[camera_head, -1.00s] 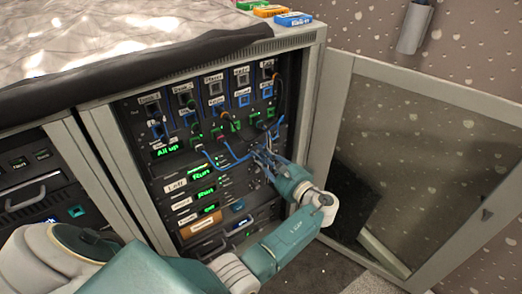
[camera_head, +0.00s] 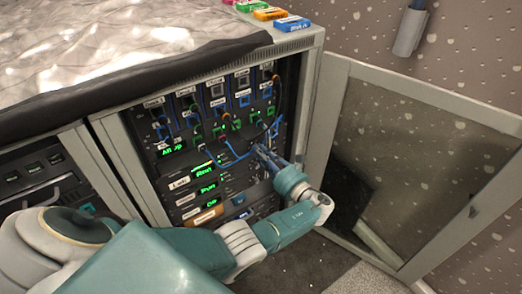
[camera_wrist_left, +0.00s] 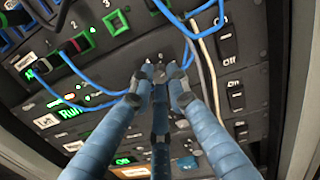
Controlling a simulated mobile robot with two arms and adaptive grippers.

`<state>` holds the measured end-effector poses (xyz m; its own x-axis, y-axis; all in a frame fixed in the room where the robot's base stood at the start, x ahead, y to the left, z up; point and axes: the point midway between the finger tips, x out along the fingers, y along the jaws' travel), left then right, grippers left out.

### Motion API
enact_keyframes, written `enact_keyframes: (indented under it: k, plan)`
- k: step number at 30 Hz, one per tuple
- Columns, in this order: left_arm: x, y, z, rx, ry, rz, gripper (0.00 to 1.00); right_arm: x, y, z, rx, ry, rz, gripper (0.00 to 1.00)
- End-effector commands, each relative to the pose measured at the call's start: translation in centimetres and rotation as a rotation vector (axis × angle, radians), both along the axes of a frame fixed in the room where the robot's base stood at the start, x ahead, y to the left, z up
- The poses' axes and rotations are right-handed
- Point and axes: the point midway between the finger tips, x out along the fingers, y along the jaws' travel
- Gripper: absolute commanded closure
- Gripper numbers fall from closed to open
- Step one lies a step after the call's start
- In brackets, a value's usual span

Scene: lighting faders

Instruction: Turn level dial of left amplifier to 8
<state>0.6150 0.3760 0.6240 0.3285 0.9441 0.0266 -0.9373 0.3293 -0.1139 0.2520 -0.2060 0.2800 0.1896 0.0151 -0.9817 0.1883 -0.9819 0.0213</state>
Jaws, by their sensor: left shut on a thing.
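The left amplifier (camera_head: 180,184) is the rack unit with a "Left" label and a green "Run" display. In the left wrist view its green display (camera_wrist_left: 70,113) shows at the left. My right gripper is not in view.
Blue cables (camera_head: 238,158) hang across the panel close to my fingers. Cables (camera_wrist_left: 207,60) and black on/off switches (camera_wrist_left: 236,95) lie right of the fingers in the wrist view. The open cabinet door (camera_head: 425,165) stands at the right.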

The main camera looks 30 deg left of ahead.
Motion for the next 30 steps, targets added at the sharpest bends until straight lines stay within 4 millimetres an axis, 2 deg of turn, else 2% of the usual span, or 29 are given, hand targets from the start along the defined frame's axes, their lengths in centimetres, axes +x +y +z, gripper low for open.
enact_keyframes:
  k: [12, 29, 30]
  plan:
    - [0.0, -0.2, -0.2, 0.069, 0.18, -0.004, 1.0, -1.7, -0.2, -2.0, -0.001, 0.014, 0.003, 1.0]
    - [-0.1, -0.2, -0.4, 0.077, 0.207, -0.003, 1.0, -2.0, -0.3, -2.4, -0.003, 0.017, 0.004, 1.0]
    - [-0.1, -0.2, -0.4, 0.077, 0.207, -0.003, 0.79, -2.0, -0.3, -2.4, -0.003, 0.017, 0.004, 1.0]
